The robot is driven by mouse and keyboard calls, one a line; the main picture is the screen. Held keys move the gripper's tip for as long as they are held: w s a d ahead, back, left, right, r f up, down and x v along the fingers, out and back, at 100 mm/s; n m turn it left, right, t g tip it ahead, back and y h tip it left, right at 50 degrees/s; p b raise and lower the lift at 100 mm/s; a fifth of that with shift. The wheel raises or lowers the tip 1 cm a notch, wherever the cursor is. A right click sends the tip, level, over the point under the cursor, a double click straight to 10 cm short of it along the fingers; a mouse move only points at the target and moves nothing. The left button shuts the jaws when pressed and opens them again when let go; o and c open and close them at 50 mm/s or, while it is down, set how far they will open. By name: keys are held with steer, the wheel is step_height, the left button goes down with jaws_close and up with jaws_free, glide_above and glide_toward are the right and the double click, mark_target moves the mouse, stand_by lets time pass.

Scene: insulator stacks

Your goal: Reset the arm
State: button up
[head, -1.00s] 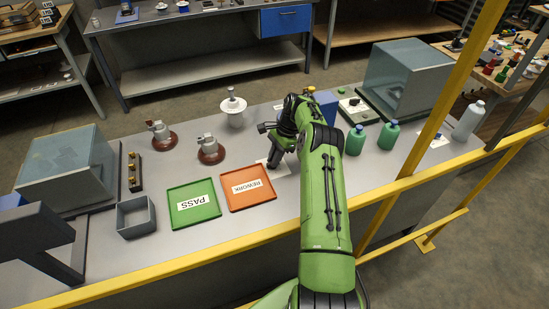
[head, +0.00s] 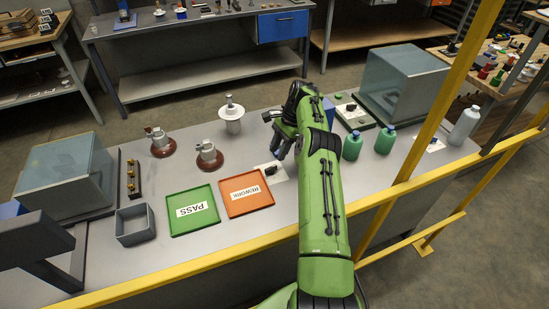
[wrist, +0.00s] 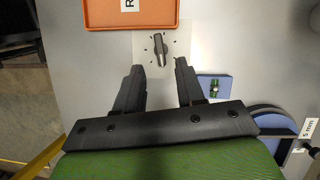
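My green arm reaches over the grey bench, and my gripper (head: 282,146) is near the middle of it. In the wrist view my gripper (wrist: 158,67) has its two dark fingers spread apart with nothing between them. A dark rotary knob (wrist: 159,48) on a pale plate with dial marks lies just beyond the fingertips, apart from them. In the head view the knob (head: 270,171) stands on the pale plate (head: 279,174) beside the orange REWORK tray (head: 262,207), below and left of the gripper.
The green PASS tray (head: 206,228), a grey bin (head: 134,240) and brown-based insulators (head: 208,160) are to the left. A white insulator (head: 232,128) stands behind. Green bottles (head: 352,149) stand right of the arm. A yellow rail (head: 400,188) crosses in front.

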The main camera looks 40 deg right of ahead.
steer(key=shift+d+r, duration=0.15)
steer(key=shift+r, duration=0.3)
steer(key=s+a+r+n+t+h, duration=0.15)
steer(key=a+r+n, duration=0.35)
steer(key=a+r, duration=0.5)
steer(key=s+a+r+n+h, duration=0.3)
steer(key=a+r+n, duration=0.35)
steer(key=r, duration=0.65)
steer(key=s+a+r+n+t, duration=0.3)
steer(key=s+a, duration=0.5)
steer(key=s, duration=0.6)
steer(key=s+a+f+n, duration=0.1)
steer(key=s+f+n, duration=0.1)
steer(key=s, duration=0.4)
steer(key=s+a+f+n, duration=0.1)
steer(key=s+f+n, duration=0.1)
steer(key=s, duration=0.4)
steer(key=shift+a+t, duration=0.3)
steer(key=shift+t, duration=0.05)
